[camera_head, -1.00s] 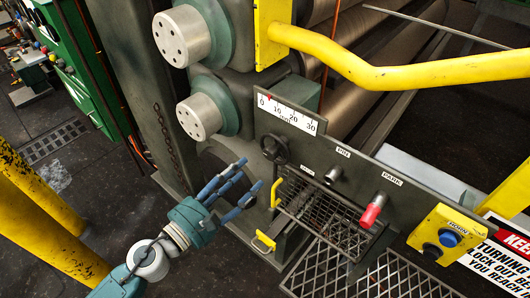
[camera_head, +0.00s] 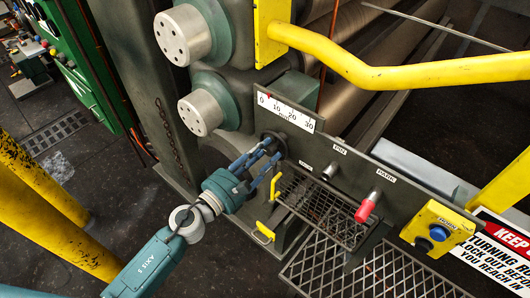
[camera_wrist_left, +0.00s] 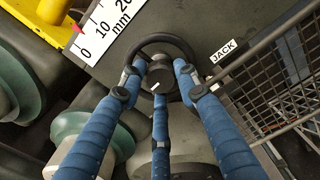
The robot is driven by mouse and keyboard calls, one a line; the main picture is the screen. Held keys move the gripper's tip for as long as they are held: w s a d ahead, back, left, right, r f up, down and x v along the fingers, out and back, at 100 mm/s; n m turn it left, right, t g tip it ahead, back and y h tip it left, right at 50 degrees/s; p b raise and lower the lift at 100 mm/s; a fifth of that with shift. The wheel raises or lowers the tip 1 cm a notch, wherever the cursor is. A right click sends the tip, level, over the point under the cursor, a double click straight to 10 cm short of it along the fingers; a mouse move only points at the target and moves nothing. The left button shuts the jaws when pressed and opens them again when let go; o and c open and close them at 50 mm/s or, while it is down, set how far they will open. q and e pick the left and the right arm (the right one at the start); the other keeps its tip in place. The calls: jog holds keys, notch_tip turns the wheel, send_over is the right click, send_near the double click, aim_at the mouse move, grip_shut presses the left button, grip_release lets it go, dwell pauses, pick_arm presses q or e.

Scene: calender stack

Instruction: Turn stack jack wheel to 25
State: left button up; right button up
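The black jack wheel (camera_wrist_left: 188,49) is on the grey panel beside the JACK label (camera_wrist_left: 223,51) in the left wrist view. In the head view my fingers mostly cover the wheel. My left gripper (camera_wrist_left: 160,78) has its blue fingers spread over the wheel's face, around its hub; contact is not clear. In the head view the left gripper (camera_head: 268,160) reaches the panel from the lower left. The white mm scale (camera_head: 286,112) runs from 0 to 30, with a small red pointer between 0 and 10. My right gripper is not in view.
A yellow rail (camera_head: 400,72) crosses above the panel. A PIN knob (camera_head: 331,170) and a red-tipped PARK lever (camera_head: 368,207) sit right of the wheel. A mesh basket (camera_head: 322,210) hangs below, and a yellow button box (camera_head: 437,227) is at right.

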pick_arm(q)
jog(key=c, duration=0.5)
jog(key=shift+o, duration=0.2)
jog(key=shift+n, duration=0.3)
jog(key=shift+w+r+n, duration=0.1)
jog(key=shift+r+n, duration=0.05)
jog(key=shift+n, duration=2.95)
jog(key=o, duration=1.2)
jog(key=shift+s+a, duration=0.15)
jog(key=shift+s, duration=0.05)
jog(key=v, duration=1.1)
jog(key=shift+s+a, duration=0.2)
jog(key=shift+s, duration=0.1)
